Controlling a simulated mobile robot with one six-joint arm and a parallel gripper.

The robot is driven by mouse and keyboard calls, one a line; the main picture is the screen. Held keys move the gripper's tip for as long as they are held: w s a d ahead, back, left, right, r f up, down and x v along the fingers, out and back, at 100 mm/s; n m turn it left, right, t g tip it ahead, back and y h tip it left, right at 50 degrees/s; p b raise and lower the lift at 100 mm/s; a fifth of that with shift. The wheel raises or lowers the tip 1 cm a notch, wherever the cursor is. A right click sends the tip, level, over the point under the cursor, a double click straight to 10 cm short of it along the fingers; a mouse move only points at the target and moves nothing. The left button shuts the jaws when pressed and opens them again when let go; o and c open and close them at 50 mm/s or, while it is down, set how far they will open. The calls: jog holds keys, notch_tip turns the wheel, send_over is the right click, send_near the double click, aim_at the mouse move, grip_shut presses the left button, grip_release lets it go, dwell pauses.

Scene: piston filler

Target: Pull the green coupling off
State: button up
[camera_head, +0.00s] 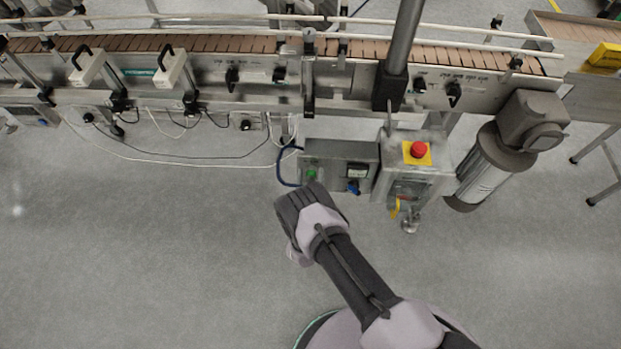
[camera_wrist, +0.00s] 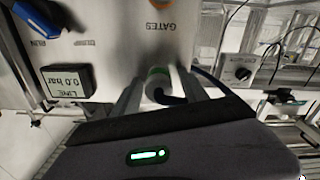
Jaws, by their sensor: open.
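The green coupling (camera_head: 311,174) sits on the front of a grey control box (camera_head: 325,150) below the conveyor. My gripper (camera_wrist: 159,76) is open, one finger on each side of the coupling, with visible gaps. In the head view my wrist is just below the box, and the fingers cannot be made out.
A line pressure display (camera_wrist: 66,82) reading 0.0 bar and a blue handle (camera_wrist: 38,18) are on the same panel. A box with a red emergency button (camera_head: 418,149) and a motor (camera_head: 490,165) stand to the right. The floor below left is clear.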

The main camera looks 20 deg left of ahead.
jog(key=shift+w, duration=0.2)
jog(key=shift+c, duration=0.4)
grip_shut()
